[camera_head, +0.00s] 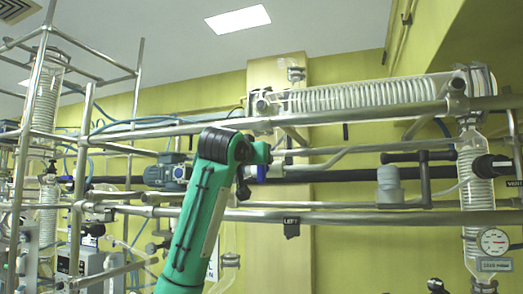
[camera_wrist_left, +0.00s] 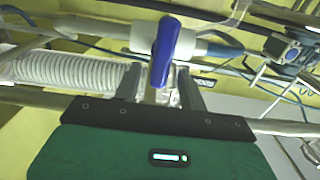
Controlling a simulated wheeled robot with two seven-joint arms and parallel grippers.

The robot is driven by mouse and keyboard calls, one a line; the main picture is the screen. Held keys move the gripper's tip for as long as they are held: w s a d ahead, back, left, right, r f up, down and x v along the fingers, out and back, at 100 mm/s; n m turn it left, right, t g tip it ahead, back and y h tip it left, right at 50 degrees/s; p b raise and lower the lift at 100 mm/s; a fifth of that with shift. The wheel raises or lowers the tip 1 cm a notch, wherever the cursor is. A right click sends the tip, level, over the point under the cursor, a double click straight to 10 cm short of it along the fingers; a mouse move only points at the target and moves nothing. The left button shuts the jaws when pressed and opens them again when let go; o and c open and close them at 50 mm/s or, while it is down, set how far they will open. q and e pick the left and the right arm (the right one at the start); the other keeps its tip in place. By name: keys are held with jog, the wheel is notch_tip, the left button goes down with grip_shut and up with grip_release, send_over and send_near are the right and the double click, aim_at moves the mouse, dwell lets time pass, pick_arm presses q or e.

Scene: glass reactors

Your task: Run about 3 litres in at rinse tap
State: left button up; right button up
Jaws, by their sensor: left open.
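A blue lever handle (camera_wrist_left: 165,48) sits on a white tap body (camera_wrist_left: 205,47) in the left wrist view. My left gripper (camera_wrist_left: 158,76) is open, with one finger on each side of the handle's lower end. I cannot tell whether a finger touches it. In the head view my green left arm reaches up, and a bit of blue (camera_head: 262,172) shows just right of its wrist. The fingers are mostly hidden there by the wrist. No label naming the rinse tap is readable. My right gripper is not in view.
A horizontal coil condenser (camera_head: 370,95) lies above. A round gauge (camera_head: 494,241) is at lower right. A grey motor (camera_head: 167,172) stands left of the arm.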

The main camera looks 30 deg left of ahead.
pick_arm(q)
jog(key=shift+p+x, duration=0.55)
jog(key=shift+x, duration=0.9)
grip_shut()
